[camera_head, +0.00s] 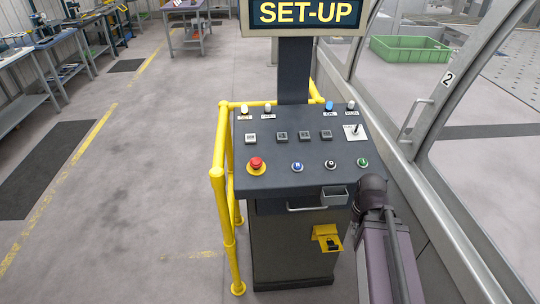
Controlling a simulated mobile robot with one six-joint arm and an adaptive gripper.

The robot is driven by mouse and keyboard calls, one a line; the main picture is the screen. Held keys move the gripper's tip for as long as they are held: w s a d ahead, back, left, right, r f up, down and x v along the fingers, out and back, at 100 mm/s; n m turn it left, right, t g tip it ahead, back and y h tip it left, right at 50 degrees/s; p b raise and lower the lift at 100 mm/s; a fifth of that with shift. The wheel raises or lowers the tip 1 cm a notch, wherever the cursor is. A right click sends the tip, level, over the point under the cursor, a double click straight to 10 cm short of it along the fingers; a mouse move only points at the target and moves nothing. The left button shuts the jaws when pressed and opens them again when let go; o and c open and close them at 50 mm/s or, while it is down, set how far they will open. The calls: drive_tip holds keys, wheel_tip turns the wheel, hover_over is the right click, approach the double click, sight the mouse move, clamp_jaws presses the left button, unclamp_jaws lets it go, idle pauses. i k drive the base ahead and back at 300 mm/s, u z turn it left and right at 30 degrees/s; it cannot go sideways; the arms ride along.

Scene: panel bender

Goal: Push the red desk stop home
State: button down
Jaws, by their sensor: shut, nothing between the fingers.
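The red desk stop (256,162) is a round mushroom button on a yellow collar. It sits at the front left of the sloped dark control desk (283,181). From this height I cannot tell how far the red cap stands out of its collar. My arm reaches in from the bottom right, and its dark joint is beside the desk's front right corner. My gripper's fingers do not show in this view. Nothing covers the red stop.
Round buttons (297,166) sit right of the stop, with square buttons and a lever switch (354,132) behind. A yellow rail (221,190) runs along the desk's left side. A machine enclosure (424,165) stands close on the right. A screen (305,14) reads SET-UP.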

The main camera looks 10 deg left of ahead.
sight(255, 161)
drive_tip(key=z, duration=0.45)
drive_tip(key=k, duration=1.3)
drive_tip(key=u, duration=0.8)
drive_tip(key=i, duration=1)
drive_tip(key=u, duration=0.05)
